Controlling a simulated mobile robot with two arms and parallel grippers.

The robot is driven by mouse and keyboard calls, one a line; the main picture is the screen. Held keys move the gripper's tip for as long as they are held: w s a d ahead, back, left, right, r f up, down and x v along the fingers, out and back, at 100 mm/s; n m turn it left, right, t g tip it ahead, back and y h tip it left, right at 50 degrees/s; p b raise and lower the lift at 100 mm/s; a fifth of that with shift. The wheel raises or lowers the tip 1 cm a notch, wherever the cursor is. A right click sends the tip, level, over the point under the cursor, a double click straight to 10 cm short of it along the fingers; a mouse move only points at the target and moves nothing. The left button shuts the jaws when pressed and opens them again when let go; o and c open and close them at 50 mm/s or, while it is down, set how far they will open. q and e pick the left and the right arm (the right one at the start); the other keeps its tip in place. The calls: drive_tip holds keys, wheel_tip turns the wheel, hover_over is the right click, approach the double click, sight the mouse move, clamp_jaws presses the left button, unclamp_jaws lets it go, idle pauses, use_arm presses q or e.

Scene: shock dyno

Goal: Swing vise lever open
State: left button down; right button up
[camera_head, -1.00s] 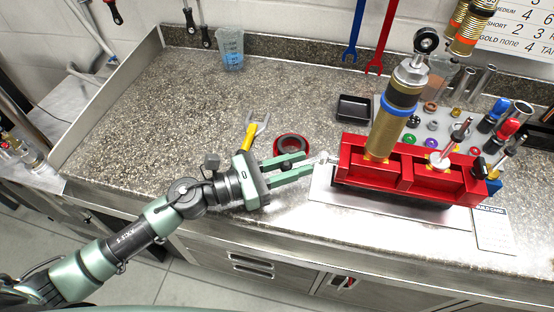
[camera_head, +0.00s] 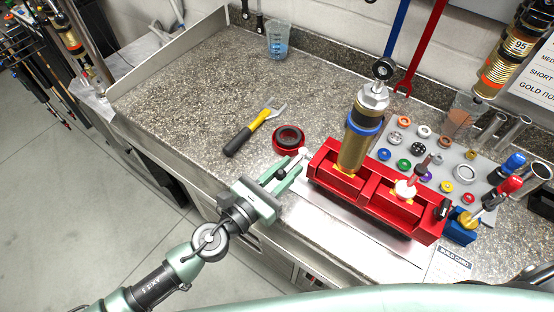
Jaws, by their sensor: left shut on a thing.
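The red vise (camera_head: 400,213) sits at the front of the counter. A gold shock body (camera_head: 353,150) with a blue ring and a silver top stands upright in its left part. The vise lever (camera_head: 303,153), a small silver bar with a pale knob, shows at the vise's left end. My left gripper (camera_head: 290,168) is at that end, its green fingers shut on the lever. The fingers hide part of the lever, so its exact angle is hard to tell. My right gripper is not in view.
A red and black ring (camera_head: 288,140) and a yellow-handled wrench (camera_head: 254,132) lie just behind the gripper. A blue-filled beaker (camera_head: 278,42) stands at the back. A grey mat (camera_head: 462,160) with several small coloured parts lies right of the vise. The counter's left side is clear.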

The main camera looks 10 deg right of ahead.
use_arm(q)
drive_tip(key=shift+s+d+r+n+t+y+p, duration=0.15)
drive_tip(key=shift+d+n+t+y+p, duration=0.05)
drive_tip(key=shift+n+t+y+p, duration=0.45)
drive_tip(key=shift+t+y, duration=0.25)
drive_tip(key=c, duration=1.3)
unclamp_jaws()
drive_tip(key=shift+c, duration=0.2)
drive_tip(key=shift+f, duration=0.25)
